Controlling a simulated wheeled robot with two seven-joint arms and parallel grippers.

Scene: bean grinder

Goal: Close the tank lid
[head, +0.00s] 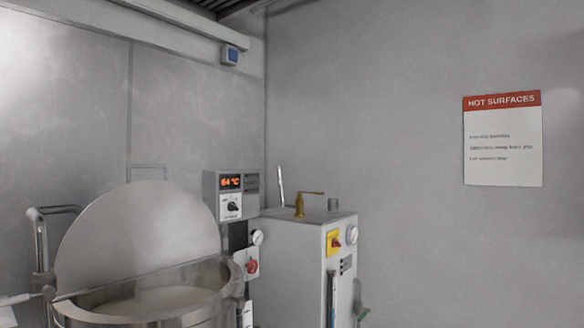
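The tank (206,307) is a round metal vessel at the bottom left, cut off by the lower edge of the view. Its lid (137,232), a large grey disc, stands raised and tilted up at the back of the rim, so the tank is open. Pale content (165,299) shows inside. A bent metal bar (41,240) stands just left of the lid. A pale rod (18,299) comes in from the left edge near the rim; I cannot tell what it belongs to. Neither of my grippers can be made out in this view.
A control box (231,195) reading 64 °C stands right of the lid. Beside it is a grey cabinet (297,250) with a brass fitting (300,206), gauges and a yellow-red switch (334,241). A hot surfaces sign (502,170) hangs on the right wall.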

